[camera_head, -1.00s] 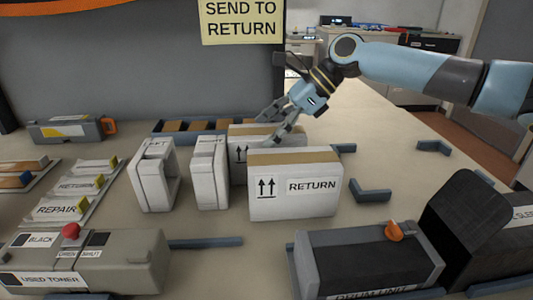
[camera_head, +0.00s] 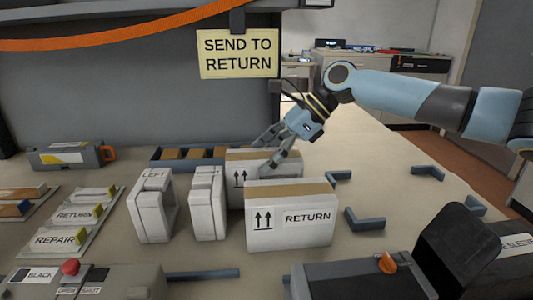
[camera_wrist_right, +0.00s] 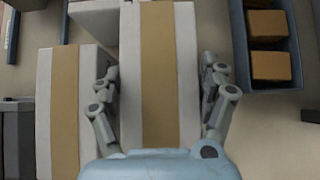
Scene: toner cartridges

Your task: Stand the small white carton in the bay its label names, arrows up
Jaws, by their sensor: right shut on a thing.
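Two white cartons with tan tape stand close together, arrows up. The front carton (camera_head: 290,228) carries a RETURN label. The rear carton (camera_head: 236,166) is partly hidden behind it; its arrows show, but any label is hidden. My right gripper (camera_head: 277,153) reaches down from the right and is shut on the rear carton. In the right wrist view the two fingers of my right gripper (camera_wrist_right: 161,90) flank the held carton (camera_wrist_right: 162,65), and the front carton (camera_wrist_right: 75,110) lies close along the left side. A yellow sign (camera_head: 239,54) reads SEND TO RETURN. My left gripper is out of view.
White end caps (camera_head: 152,205) stand left of the cartons. A blue-grey tray (camera_head: 156,160) of brown blocks lies behind. Blue-grey corner brackets (camera_head: 364,218) mark places on the right of the table. A dark drum unit (camera_head: 350,282) sits in front. Label plates lie at left.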

